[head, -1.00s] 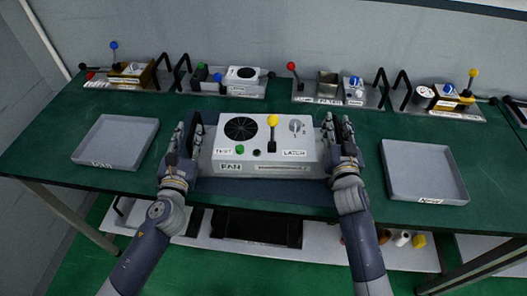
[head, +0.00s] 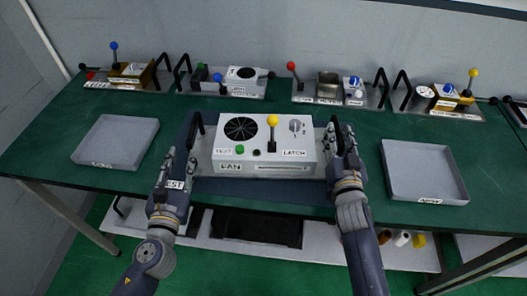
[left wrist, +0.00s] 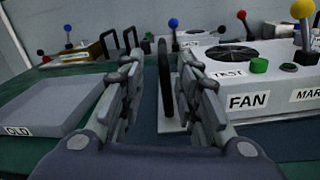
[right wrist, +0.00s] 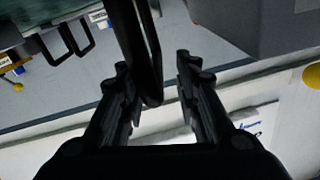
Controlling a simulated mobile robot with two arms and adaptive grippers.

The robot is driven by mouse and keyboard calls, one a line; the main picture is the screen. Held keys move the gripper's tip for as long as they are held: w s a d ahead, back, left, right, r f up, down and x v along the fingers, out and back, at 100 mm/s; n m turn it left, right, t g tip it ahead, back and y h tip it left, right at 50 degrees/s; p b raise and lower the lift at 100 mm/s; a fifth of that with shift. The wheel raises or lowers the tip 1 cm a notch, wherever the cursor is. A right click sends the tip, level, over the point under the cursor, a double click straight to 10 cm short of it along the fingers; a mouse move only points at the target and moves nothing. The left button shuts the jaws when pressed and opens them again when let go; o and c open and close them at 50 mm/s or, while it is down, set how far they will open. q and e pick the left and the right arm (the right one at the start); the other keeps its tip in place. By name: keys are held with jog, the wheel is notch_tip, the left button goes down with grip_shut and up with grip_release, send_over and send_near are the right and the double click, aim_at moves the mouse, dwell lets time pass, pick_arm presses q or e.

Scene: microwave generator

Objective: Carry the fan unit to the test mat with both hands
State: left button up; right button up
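The grey fan unit (head: 265,150), with a fan grille, yellow-knobbed lever and dial, rests on the dark blue test mat (head: 270,198). Black handles stand at its two ends. My left gripper (head: 175,166) is open and empty in front of the left handle (head: 196,130). In the left wrist view this handle (left wrist: 165,85) stands ahead, lined up with the gap between the fingers. My right gripper (head: 340,138) is at the right end and partly hides that handle. In the right wrist view its fingers are spread, with the black handle (right wrist: 150,70) between them and gaps showing.
Grey trays stand at the left (head: 116,142) and right (head: 424,172). A row of plates with levers and handles (head: 340,95) lines the table's back. A lower shelf (head: 330,245) holds small items. Green tabletop between the unit and the back row is clear.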

jog(key=s, duration=0.8)
jog(key=shift+s+a+r, duration=0.1)
jog(key=shift+a, duration=0.05)
